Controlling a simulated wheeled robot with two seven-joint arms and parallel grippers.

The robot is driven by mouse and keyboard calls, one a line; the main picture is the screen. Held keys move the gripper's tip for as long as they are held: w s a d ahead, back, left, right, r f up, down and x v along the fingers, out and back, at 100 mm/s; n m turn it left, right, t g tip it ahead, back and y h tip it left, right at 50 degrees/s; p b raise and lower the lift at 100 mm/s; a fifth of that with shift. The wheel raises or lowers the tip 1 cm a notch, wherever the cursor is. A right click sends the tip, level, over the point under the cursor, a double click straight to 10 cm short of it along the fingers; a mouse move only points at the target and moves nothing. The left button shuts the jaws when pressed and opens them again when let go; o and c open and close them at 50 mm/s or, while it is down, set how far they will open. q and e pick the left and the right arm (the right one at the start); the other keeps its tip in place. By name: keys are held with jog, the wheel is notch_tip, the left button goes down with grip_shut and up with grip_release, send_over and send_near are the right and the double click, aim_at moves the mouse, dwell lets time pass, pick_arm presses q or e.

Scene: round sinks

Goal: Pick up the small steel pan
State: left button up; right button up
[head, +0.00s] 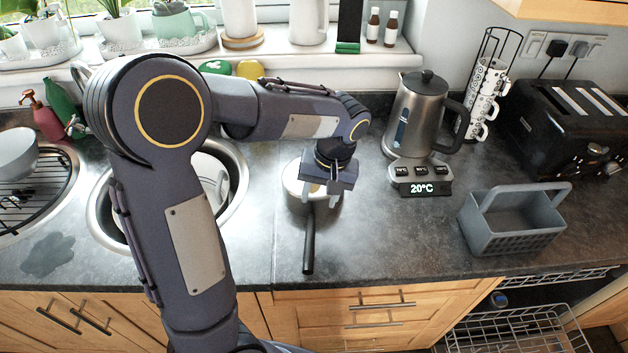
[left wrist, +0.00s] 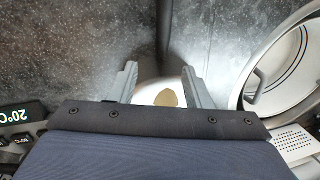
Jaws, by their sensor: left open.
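The small steel pan (head: 290,188) stands on the dark counter between the sink and the kettle, its black handle (head: 309,245) pointing to the counter's front edge. My left gripper (head: 323,195) is over the pan, pointing down, and hides much of it. In the left wrist view the open fingers (left wrist: 160,85) lie either side of the pan's pale inside (left wrist: 147,92), with the dark handle (left wrist: 163,35) in line between them. I cannot tell if the fingers touch the pan. My right gripper is not in view.
A steel kettle (head: 416,110) on its base stands close right of the gripper. A grey caddy (head: 512,240) and a black toaster (head: 570,125) are farther right. A round sink (head: 240,165) lies left, partly behind my arm. Counter right of the handle is clear.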

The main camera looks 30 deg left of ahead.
aim_at(312, 217)
pick_arm(q)
jog(key=f, duration=0.2)
jog(key=a+f, duration=0.1)
jog(key=f, duration=0.2)
jog(key=f+p, duration=0.1)
jog(key=f, duration=0.1)
jog(key=shift+s+a+f, duration=0.25)
jog(key=shift+s+f, duration=0.05)
jog(key=shift+s, duration=0.05)
grip_shut()
